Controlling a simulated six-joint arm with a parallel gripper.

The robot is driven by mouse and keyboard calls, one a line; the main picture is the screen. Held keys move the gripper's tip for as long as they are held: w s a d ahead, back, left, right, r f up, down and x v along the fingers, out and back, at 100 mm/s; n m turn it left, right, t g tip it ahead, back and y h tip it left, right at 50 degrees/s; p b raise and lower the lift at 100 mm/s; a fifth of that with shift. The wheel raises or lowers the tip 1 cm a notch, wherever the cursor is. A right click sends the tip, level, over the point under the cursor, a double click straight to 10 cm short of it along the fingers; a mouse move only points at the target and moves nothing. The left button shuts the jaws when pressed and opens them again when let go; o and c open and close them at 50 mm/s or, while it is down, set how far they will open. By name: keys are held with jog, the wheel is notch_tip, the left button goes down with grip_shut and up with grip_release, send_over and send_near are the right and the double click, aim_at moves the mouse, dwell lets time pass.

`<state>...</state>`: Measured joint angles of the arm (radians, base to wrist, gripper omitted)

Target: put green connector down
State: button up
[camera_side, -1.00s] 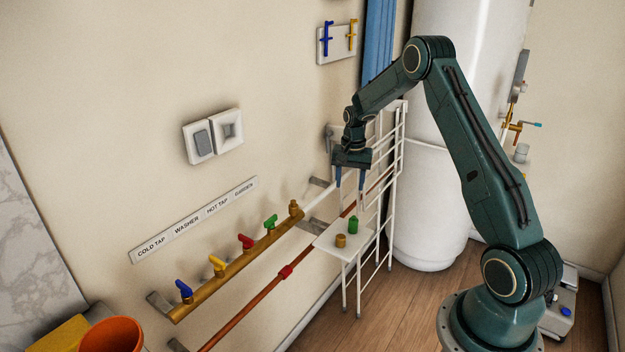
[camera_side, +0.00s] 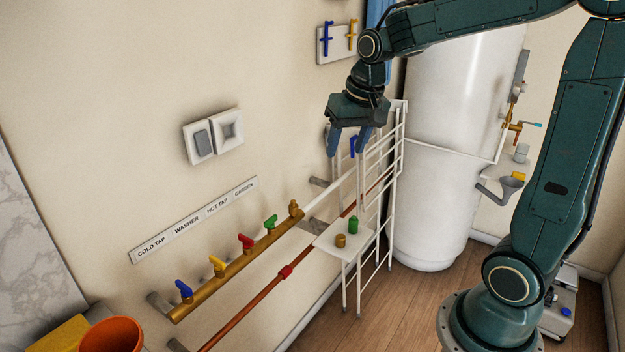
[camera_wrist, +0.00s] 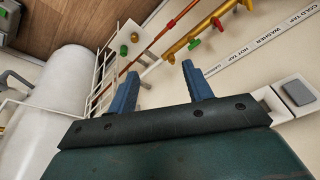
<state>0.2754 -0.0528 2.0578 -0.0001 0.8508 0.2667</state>
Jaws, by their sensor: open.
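The green connector (camera_side: 353,225) stands upright on the small white shelf (camera_side: 328,243) of the wire rack, beside a brass connector (camera_side: 340,240). In the wrist view the green connector (camera_wrist: 124,50) shows as a small green spot on that shelf, beyond the fingers. My gripper (camera_side: 348,152) is open and empty, above the shelf and close to the upper part of the rack. Its two blue fingers (camera_wrist: 162,82) are spread apart in the wrist view, with nothing between them.
The white wire rack (camera_side: 388,180) stands beside the white tank (camera_side: 440,130). A brass manifold (camera_side: 235,268) with coloured taps runs along the wall, above a copper pipe (camera_side: 262,292). An orange bucket (camera_side: 110,335) is at bottom left. Wood floor (camera_side: 400,300) is clear right of the rack.

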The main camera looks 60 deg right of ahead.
jog(key=s+a+n+t, duration=0.1)
jog(key=s+a+n, duration=0.2)
jog(key=s+a, duration=0.2)
jog(key=s+a+r+n+t, duration=0.1)
jog(key=s+a+n, duration=0.2)
jog(key=s, duration=0.9)
jog(key=shift+a+r+t+y, duration=0.2)
jog(key=shift+a+t+y, duration=0.15)
jog(key=shift+a, duration=0.55)
